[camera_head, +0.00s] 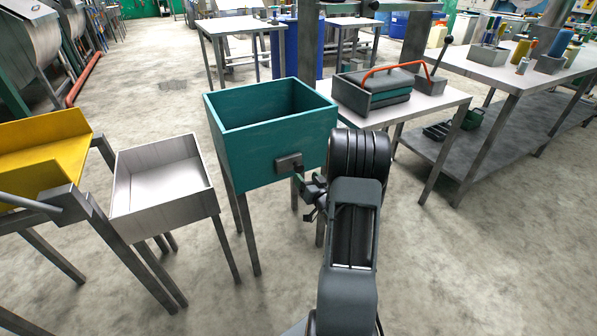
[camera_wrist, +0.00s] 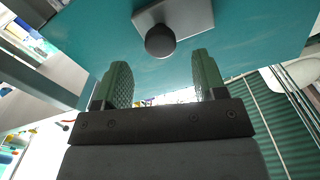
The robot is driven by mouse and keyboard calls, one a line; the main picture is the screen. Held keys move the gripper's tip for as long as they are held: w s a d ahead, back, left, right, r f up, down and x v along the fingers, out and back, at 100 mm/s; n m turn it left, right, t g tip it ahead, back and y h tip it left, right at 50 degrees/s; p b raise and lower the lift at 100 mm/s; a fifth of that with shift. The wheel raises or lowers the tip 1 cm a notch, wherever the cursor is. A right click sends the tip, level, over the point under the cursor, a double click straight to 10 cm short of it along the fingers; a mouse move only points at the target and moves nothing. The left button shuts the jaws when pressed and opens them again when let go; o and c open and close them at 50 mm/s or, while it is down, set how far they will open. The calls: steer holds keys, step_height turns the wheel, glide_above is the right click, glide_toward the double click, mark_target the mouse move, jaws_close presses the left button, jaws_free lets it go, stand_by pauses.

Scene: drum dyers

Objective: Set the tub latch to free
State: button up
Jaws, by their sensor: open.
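The teal tub (camera_head: 262,150) stands on grey legs in the middle of the head view, open at the top and empty as far as I see. Its latch (camera_head: 289,163) is a dark plate with a knob on the tub's front face. In the wrist view, the latch knob (camera_wrist: 160,41) is a dark ball in front of a grey plate on the teal tub wall (camera_wrist: 90,40). My gripper (camera_head: 312,192) is close to the latch in the head view. In the wrist view my gripper (camera_wrist: 159,80) is open, its green pads apart, with the knob beyond and between them, not gripped.
A shallow white tray (camera_head: 163,177) on legs stands left of the tub, beside a yellow chute (camera_head: 45,150). A table (camera_head: 425,100) on the right bears a dark box with an orange handle (camera_head: 385,75) and a lever. Open floor (camera_head: 480,250) lies at the front right.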

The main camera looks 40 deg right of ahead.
mark_target(300, 170)
steer(key=shift+w+d+b, duration=0.15)
steer(key=shift+w+d, duration=0.05)
steer(key=shift+w, duration=1.3)
steer(key=shift+w+d+b, duration=0.15)
steer(key=shift+w+d, duration=0.05)
steer(key=shift+w, duration=1.3)
